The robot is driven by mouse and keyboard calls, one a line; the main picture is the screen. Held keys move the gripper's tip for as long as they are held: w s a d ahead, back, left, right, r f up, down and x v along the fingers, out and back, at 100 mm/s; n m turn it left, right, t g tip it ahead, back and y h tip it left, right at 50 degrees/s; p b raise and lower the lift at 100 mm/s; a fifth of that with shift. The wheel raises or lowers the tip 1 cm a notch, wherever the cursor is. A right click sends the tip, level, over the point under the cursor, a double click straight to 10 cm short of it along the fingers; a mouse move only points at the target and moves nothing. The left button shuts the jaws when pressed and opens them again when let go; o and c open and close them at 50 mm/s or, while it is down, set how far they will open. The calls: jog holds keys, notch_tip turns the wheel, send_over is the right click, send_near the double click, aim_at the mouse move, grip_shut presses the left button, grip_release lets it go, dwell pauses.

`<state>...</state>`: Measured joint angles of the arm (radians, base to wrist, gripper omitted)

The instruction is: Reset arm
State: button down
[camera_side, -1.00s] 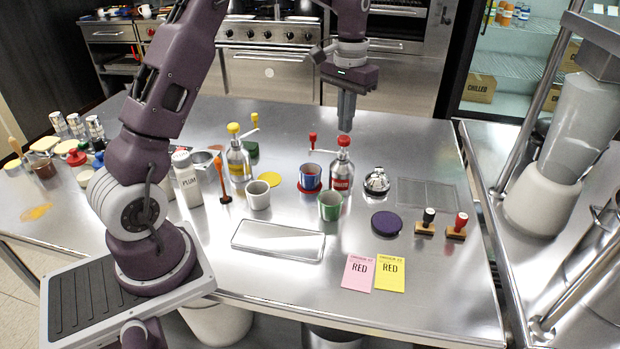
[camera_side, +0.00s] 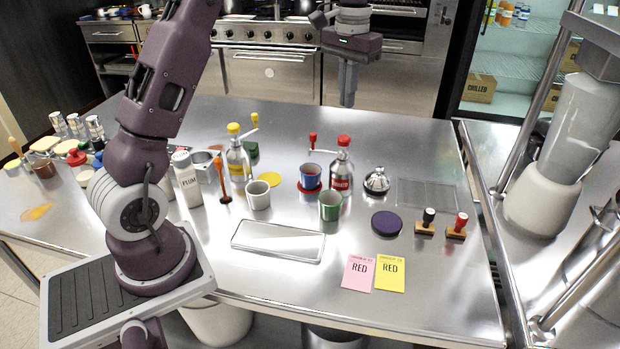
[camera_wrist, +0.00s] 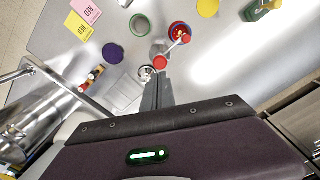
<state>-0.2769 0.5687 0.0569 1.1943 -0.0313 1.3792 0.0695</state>
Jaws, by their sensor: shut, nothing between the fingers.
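My gripper (camera_side: 347,100) hangs in the air above the back of the steel table (camera_side: 440,300), its fingers pointing down and shut with nothing between them. In the wrist view the closed fingers (camera_wrist: 157,92) point toward the table. None of these touches the gripper.
A yellow-capped bottle (camera_side: 238,160), a white cup (camera_side: 258,195) and a PLUM shaker (camera_side: 186,178) stand left. A blender (camera_side: 560,160) stands right.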

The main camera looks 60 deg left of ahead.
jog(key=s+d+r+m+t, duration=0.1)
jog(key=s+d+r+t, duration=0.1)
jog(key=s+d+r, duration=0.45)
jog(key=s+d+r+m+t, duration=0.15)
jog(key=s+d, duration=0.25)
jog(key=s, duration=0.6)
jog(key=s+d+f+t, duration=0.2)
jog(key=s+f, duration=0.3)
jog(key=s, duration=0.8)
jog(key=shift+d+f, duration=0.2)
jog(key=shift+d, duration=0.5)
